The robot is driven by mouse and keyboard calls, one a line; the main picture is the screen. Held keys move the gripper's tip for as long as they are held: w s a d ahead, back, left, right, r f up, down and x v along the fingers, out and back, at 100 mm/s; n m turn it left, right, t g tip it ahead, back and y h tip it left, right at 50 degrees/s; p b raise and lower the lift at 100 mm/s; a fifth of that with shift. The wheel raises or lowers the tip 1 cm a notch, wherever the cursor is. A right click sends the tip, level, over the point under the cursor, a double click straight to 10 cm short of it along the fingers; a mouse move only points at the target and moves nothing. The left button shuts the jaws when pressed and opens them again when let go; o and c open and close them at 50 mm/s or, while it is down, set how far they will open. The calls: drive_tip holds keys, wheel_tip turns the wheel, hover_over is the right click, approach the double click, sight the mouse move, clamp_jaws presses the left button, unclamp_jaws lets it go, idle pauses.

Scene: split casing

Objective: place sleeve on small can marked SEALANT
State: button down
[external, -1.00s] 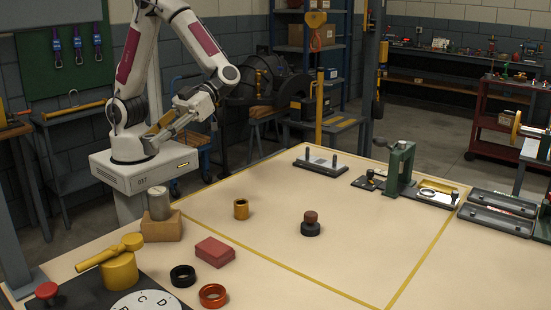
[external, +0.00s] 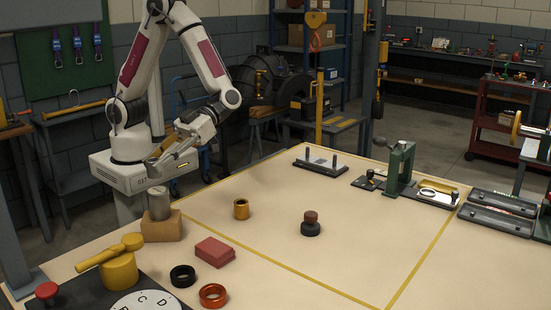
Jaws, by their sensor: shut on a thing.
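My gripper (external: 157,172) is at the left, pointing down just above the grey cylinder (external: 158,204). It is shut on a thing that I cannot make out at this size. The grey cylinder stands upright on a wooden block (external: 161,228). I cannot tell whether the fingers touch its top. A hollow brass-coloured ring-like piece (external: 241,210) stands on the table, apart from the gripper. I can read no SEALANT mark, so I cannot tell which piece is the small can or be sure which is the sleeve.
A red block (external: 215,252), a black ring (external: 182,276) and an orange ring (external: 213,295) lie in front. A black piece with a reddish top (external: 311,225) stands mid-table. A green press (external: 400,170) stands at the back right. Much of the yellow-outlined area is clear.

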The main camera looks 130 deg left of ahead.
sight(160, 174)
idle(0.3)
drive_tip(key=shift+f, duration=1.85)
drive_tip(key=shift+f, duration=0.1)
drive_tip(key=c, duration=1.7)
unclamp_jaws()
drive_tip(key=shift+v, duration=6.05)
